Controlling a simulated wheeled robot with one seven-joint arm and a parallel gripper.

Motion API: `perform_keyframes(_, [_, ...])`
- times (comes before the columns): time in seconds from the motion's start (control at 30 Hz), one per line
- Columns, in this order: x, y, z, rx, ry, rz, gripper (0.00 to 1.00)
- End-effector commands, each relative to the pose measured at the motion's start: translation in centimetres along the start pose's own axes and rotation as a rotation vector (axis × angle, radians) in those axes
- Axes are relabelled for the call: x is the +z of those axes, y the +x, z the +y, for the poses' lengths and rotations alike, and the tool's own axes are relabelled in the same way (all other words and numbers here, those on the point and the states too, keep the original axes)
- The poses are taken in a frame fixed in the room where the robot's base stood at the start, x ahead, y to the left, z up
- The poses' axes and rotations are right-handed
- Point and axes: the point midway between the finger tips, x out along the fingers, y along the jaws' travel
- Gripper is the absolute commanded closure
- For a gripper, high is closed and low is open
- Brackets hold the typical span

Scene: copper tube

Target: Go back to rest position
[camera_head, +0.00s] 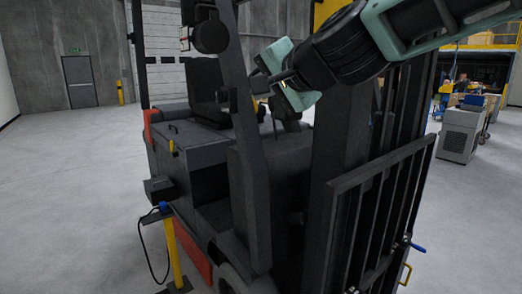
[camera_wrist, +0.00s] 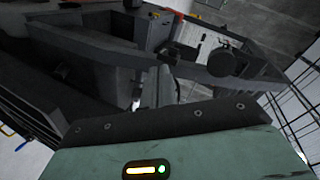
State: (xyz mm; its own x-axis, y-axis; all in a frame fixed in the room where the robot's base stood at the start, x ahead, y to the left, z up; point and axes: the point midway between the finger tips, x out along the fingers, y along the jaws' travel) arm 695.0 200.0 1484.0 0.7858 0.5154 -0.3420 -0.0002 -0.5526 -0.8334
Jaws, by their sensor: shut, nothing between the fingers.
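My gripper (camera_head: 286,78) is at the top centre of the head view, at the end of my arm, which reaches in from the upper right. It is in front of the forklift (camera_head: 255,190), near its cab and mast. It is shut and holds nothing. Its fingertips are small and dark there. In the wrist view, a green housing with a lit indicator (camera_wrist: 147,169) fills the bottom, and the fingers cannot be made out. The forklift's dark frame (camera_wrist: 150,55) fills much of that view. I see no copper tube.
The forklift's mast and load grille (camera_head: 385,210) stand close on the right. A yellow post (camera_head: 174,255) with a black cable stands at the lower left. A grey cabinet (camera_head: 460,136) is at the far right. Grey floor (camera_head: 70,200) is clear at the left.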

Motion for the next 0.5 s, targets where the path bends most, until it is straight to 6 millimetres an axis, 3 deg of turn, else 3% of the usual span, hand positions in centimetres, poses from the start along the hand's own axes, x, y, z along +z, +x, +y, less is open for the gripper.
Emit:
perform_keyframes(0.03, [3.3, -0.1, 2.8, 0.04, -0.079, -0.08, 1.0])
perform_keyframes(0.2, [12.2, -2.5, 11.2, 0.169, -0.342, -0.352, 1.0])
perform_keyframes(0.4, [20.1, -8.1, 22.0, 0.328, -0.634, -0.675, 1.0])
perform_keyframes(0.5, [22.6, -11.7, 27.3, 0.407, -0.768, -0.831, 1.0])
